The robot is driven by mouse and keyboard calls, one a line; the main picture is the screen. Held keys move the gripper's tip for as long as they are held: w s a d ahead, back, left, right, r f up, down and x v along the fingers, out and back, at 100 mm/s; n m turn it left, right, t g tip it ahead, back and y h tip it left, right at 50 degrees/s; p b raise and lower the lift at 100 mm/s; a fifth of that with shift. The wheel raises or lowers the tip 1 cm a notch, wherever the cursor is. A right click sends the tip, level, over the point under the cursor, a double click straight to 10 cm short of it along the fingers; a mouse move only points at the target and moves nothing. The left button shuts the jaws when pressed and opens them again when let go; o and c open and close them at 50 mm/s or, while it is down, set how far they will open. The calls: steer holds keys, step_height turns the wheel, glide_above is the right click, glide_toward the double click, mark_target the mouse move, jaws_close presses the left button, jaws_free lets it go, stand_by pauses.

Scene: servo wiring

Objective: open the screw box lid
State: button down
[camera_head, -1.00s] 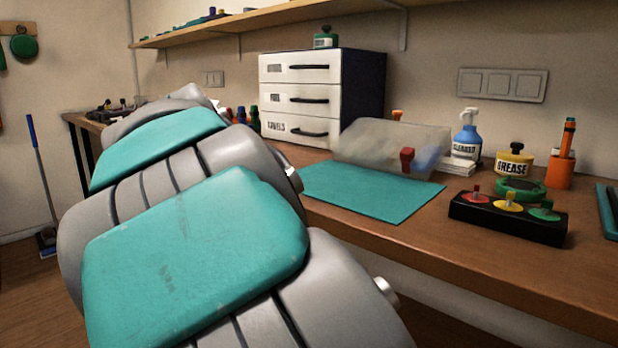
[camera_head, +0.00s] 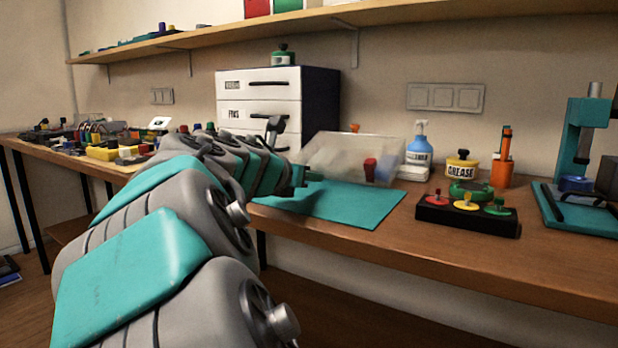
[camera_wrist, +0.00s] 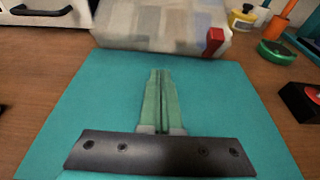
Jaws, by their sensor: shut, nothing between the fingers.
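The screw box (camera_head: 340,156) is a translucent, cloudy container at the back edge of the teal mat (camera_head: 345,208). A red latch (camera_head: 370,169) sits on its front, toward the right. In the wrist view the box (camera_wrist: 150,25) lies ahead of my fingertips, with the red latch (camera_wrist: 213,41) to their right. I cannot tell from these views how its lid sits. My gripper (camera_wrist: 160,72) is shut and empty, over the mat, pointing at the box and apart from it. In the head view my gripper (camera_head: 301,175) is left of the latch, partly hidden by my arm.
A black block with three coloured knobs (camera_head: 466,215) stands right of the mat. A grease pot (camera_head: 461,170), cleaner bottle (camera_head: 419,148) and orange holder (camera_head: 502,172) stand behind it. White drawers (camera_head: 258,115) rise behind my arm. The mat's front is clear.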

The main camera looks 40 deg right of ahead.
steer(key=x, duration=0.7)
steer(key=shift+w, duration=0.1)
